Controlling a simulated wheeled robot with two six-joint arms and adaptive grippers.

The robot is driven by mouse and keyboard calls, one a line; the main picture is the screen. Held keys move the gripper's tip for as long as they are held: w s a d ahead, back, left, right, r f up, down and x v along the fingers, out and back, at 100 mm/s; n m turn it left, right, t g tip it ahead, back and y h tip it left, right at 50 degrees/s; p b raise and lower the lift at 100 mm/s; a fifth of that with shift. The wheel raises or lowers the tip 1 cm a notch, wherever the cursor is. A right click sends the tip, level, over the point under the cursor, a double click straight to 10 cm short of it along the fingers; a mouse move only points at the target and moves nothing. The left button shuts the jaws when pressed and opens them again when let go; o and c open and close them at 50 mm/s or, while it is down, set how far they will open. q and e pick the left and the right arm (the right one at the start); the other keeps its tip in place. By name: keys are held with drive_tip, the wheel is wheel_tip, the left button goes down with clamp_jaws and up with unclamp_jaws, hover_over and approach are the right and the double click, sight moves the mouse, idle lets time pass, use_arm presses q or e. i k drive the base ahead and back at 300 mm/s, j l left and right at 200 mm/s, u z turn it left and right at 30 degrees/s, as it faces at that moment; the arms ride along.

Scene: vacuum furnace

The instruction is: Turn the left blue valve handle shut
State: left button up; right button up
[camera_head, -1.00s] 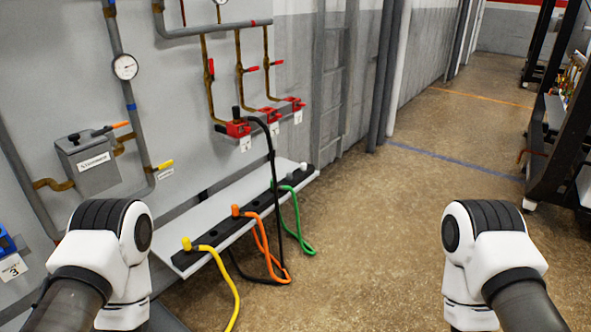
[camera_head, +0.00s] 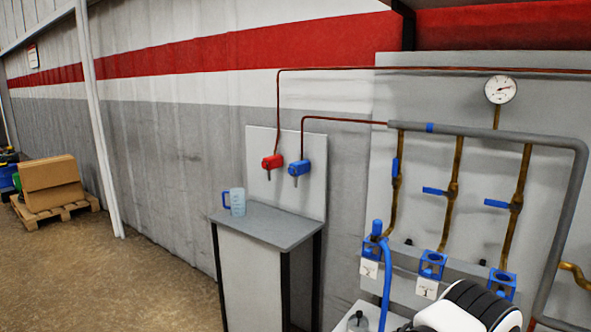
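Three blue valve handles sit on brass-brown vertical pipes at the right of the head view. The left blue handle (camera_head: 395,167) is upright, in line with its pipe. The middle blue handle (camera_head: 435,191) and the right blue handle (camera_head: 496,203) stick out sideways to the left, across their pipes. Below them are blue square fittings, the left one (camera_head: 371,247) with a blue hose plugged in. A white and black part of my arm shows at the bottom right. Neither gripper is in view.
A pressure gauge (camera_head: 500,90) is at upper right. Floor at left is clear up to a pallet with a box (camera_head: 50,185).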

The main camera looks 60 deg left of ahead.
sight(395, 161)
drive_tip(key=i+j+u, duration=0.15)
drive_tip(key=j+u, duration=0.15)
drive_tip(key=u, duration=0.2)
drive_tip(key=i+j+u, duration=0.2)
drive_tip(key=u, duration=0.25)
drive_tip(key=i+j+u, duration=0.15)
drive_tip(key=u, duration=0.35)
drive_tip(key=i, duration=0.05)
